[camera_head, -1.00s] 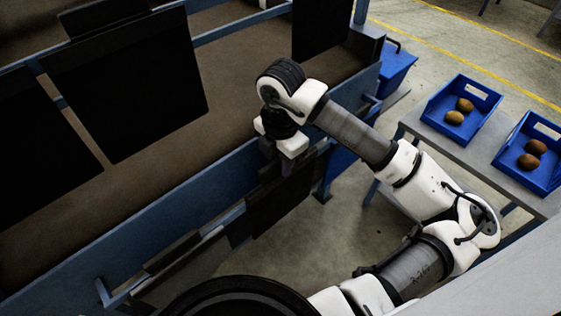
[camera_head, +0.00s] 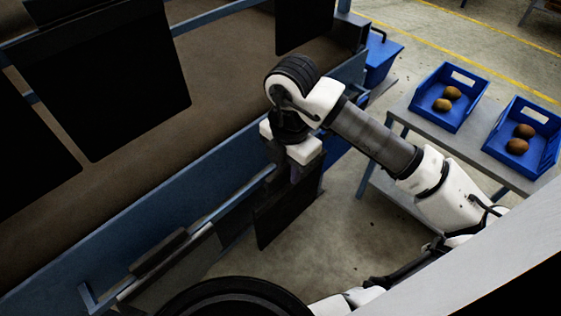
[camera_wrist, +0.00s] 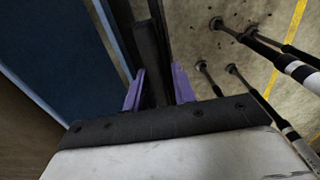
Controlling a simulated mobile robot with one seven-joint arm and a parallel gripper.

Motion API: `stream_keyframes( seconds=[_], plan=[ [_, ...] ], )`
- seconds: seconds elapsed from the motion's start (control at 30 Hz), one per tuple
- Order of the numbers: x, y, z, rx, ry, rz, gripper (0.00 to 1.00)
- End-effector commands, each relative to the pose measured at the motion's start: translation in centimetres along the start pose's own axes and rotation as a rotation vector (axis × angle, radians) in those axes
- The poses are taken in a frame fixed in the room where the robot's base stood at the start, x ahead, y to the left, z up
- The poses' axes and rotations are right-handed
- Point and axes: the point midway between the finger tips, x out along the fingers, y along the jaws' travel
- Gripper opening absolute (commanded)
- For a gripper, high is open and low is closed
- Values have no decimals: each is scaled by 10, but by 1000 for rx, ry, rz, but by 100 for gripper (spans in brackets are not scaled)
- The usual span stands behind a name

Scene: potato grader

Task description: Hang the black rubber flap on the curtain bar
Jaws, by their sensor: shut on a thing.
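My gripper (camera_head: 296,172) points down beside the machine's blue side wall and is shut on a black rubber flap (camera_head: 285,212). The flap hangs roughly upright below the gripper, to the right of the lower side rail. In the wrist view the purple fingers of my gripper (camera_wrist: 158,88) stand on both sides of the dark top strip of the flap (camera_wrist: 150,55). The blue curtain bar (camera_head: 215,16) crosses above the brown belt. Black flaps hang along it, with a bare stretch between the large left flap (camera_head: 105,75) and the right flap (camera_head: 304,25).
A lower side rail (camera_head: 215,205) carries another dark flap (camera_head: 175,265). The blue side wall (camera_head: 150,215) stands close to my gripper. At right, a grey table (camera_head: 400,118) holds blue crates (camera_head: 462,120) of potatoes. A blue bin (camera_head: 382,60) stands behind. Concrete floor shows between.

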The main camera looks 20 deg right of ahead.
Motion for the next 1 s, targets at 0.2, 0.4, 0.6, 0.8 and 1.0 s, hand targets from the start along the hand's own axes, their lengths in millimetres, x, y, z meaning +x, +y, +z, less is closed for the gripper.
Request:
stream_keyframes(
  seconds=[0.2,0.4,0.6,0.8,1.0],
  plan=[
    [2,-17,0,3,-2,1,0],
    [2,-33,1,3,-1,1,0],
    [0,-42,0,1,-1,0,0],
    [0,-42,0,0,-1,0,0],
    [0,-42,0,1,-1,0,0]
  ],
)
